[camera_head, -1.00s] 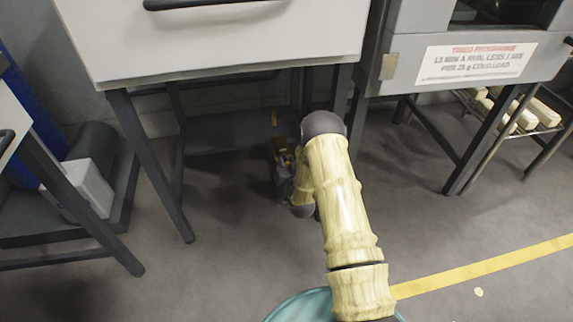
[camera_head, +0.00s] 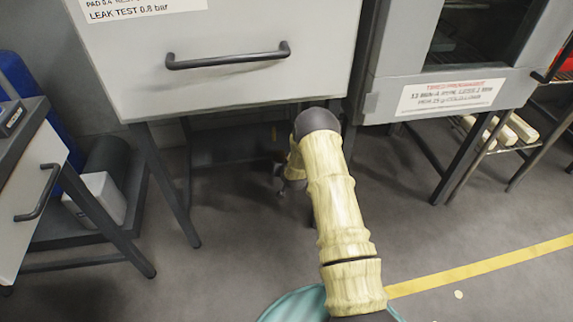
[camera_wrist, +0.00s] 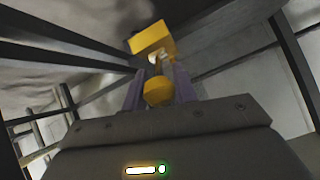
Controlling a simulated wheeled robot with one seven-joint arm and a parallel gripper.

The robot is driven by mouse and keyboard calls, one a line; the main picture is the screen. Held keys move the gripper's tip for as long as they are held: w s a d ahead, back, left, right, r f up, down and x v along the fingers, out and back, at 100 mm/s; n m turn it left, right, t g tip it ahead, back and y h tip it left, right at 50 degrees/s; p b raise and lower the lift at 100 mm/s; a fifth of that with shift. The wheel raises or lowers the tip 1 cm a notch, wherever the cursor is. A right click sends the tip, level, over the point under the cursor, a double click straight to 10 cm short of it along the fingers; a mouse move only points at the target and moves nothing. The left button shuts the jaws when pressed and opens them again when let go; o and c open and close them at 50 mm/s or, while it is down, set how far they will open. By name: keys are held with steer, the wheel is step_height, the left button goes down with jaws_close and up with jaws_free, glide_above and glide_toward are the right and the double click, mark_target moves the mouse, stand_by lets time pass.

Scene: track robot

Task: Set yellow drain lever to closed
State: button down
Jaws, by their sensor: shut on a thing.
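The yellow drain lever (camera_wrist: 152,42) shows in the wrist view, just past my fingertips. A rounded yellow part (camera_wrist: 158,92) sits between the two fingers of my gripper (camera_wrist: 158,88), which is shut on it. In the head view my gripper (camera_head: 280,175) is small and dark, low under the grey cabinet (camera_head: 225,85). The lever itself cannot be made out there, and my arm and the shadow hide much of that spot. I cannot tell the lever's exact setting.
Dark table legs (camera_head: 165,190) stand left of my gripper. A second grey unit (camera_head: 455,95) with a printed sign stands to the right. A white box (camera_head: 97,198) lies on a low dark shelf at left.

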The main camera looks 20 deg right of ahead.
steer(key=shift+w+d+r+p, duration=0.1)
steer(key=shift+w+r+p, duration=0.25)
steer(key=shift+w+r, duration=0.4)
steer(key=c, duration=1.1)
jaws_free()
steer(key=shift+f, duration=0.1)
steer(key=shift+s, duration=0.15)
steer(key=p+v, duration=0.6)
steer(key=v, duration=1.1)
steer(key=shift+p, duration=0.35)
steer(key=shift+s, duration=0.1)
